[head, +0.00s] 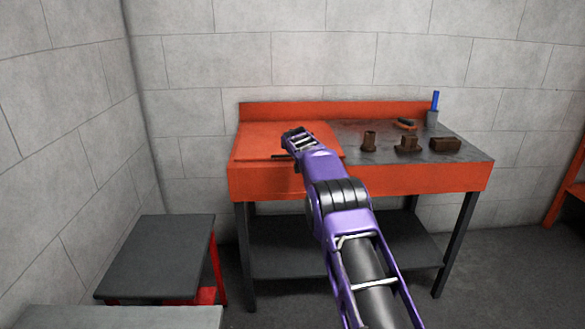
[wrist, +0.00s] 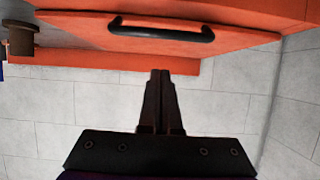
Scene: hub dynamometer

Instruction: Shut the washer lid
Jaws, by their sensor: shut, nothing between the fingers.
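The washer lid (head: 262,137) is a flat orange panel over the left part of the orange bench. In the head view it lies level or nearly so; whether a thin gap is under it I cannot tell. Its black bar handle (head: 281,156) is near the front edge, partly behind my gripper. In the wrist view, the lid (wrist: 235,40) and its handle (wrist: 160,32) are at the top. My gripper (wrist: 160,72) is shut and empty, its fingertips just below the lid in that picture. In the head view my gripper (head: 296,134) is over the lid's right part; contact is unclear.
On the grey bench top (head: 375,138) to the right stand several brown metal parts (head: 408,143), a brush (head: 405,123) and a grey cup (head: 432,118) with a blue tool. A low dark table (head: 160,255) is at the left. Block walls are behind and left.

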